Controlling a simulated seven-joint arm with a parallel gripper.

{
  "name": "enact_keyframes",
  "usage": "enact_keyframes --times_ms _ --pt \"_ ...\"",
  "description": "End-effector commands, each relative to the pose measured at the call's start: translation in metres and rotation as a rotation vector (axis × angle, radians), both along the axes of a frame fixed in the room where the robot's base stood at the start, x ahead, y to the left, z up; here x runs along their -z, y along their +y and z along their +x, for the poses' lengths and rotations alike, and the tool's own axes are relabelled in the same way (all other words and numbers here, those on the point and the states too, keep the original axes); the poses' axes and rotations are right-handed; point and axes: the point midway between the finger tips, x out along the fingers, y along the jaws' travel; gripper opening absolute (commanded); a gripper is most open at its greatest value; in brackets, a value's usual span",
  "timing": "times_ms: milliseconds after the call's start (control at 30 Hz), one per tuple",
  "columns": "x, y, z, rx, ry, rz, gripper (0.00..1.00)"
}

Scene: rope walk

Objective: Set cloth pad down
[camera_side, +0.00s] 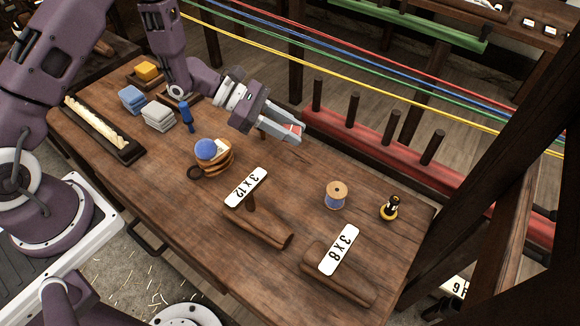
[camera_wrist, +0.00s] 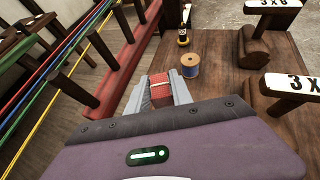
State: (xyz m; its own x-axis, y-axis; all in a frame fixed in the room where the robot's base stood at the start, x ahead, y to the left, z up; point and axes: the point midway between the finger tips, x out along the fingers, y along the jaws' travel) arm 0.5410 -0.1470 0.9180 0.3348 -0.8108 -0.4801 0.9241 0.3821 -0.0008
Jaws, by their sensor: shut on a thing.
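My gripper (camera_side: 286,134) is over the back edge of the wooden bench, fingers pointing right. In the wrist view, my gripper (camera_wrist: 168,92) is shut on a red checked cloth pad (camera_wrist: 166,88) with a pale band across it. In the side view, only a small red part of the pad (camera_side: 295,128) shows between the fingers. The pad appears to be above the bench top, but its exact height is hard to tell. A folded blue cloth (camera_side: 131,98) and a folded pale grey cloth (camera_side: 158,116) lie at the bench's left.
A thread spool (camera_side: 336,195) and a dark bottle with a yellow base (camera_side: 390,207) stand at the right. A red pegged rail (camera_side: 380,145) and taut ropes run behind. Bare bench lies mid-right.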

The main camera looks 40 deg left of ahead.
Motion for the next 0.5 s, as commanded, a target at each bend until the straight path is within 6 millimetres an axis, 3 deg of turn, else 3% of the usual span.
enact_keyframes --times_ms 200,500 --pt "0.051 0.0 0.0 -0.001 0.003 0.0 0.0" --pt "0.105 0.0 -0.001 0.0 0.001 -0.001 0.0"
